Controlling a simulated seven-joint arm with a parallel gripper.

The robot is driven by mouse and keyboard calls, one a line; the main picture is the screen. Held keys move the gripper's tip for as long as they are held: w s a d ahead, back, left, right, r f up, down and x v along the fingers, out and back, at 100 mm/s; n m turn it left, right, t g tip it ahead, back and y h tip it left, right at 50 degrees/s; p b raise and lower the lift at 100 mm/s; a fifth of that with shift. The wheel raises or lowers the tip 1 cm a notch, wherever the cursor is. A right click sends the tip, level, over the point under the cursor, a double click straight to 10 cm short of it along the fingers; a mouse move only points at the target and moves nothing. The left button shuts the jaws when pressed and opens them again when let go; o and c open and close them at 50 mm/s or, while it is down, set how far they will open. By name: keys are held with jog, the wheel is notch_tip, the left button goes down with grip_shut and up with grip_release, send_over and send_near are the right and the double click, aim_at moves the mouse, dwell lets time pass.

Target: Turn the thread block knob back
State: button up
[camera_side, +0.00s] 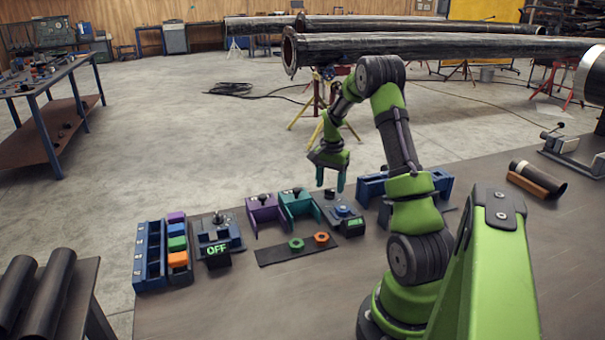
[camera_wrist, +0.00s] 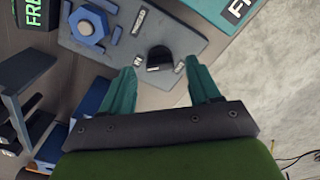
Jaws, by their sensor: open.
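A grey-blue block plate (camera_wrist: 120,45) fills the upper middle of the wrist view, with a blue hexagonal piece (camera_wrist: 88,25) at its left. A black knob (camera_wrist: 160,60) stands near the plate's edge. My gripper (camera_wrist: 160,70) is open, with one teal finger to each side of the knob in this view; I see no contact. In the side view my gripper (camera_side: 331,187) points down over the back of the block (camera_side: 343,213). The black knob (camera_side: 329,194) shows small there, just below the fingertips. The exact height gap is hard to judge.
A small green-lit display (camera_side: 354,228) is at the block's front. Teal (camera_side: 298,203) and purple (camera_side: 264,209) holders stand left of it, and a blue fixture (camera_side: 372,188) stands right. A block with an OFF display (camera_side: 217,250) is farther left.

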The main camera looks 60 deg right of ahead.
jog(key=shift+f, duration=0.85)
jog(key=shift+c, duration=0.3)
jog(key=c, duration=1)
jog(key=n, duration=0.4)
jog(key=shift+n, duration=0.4)
jog(key=shift+r+n, duration=0.1)
jog(key=shift+n, duration=2.4)
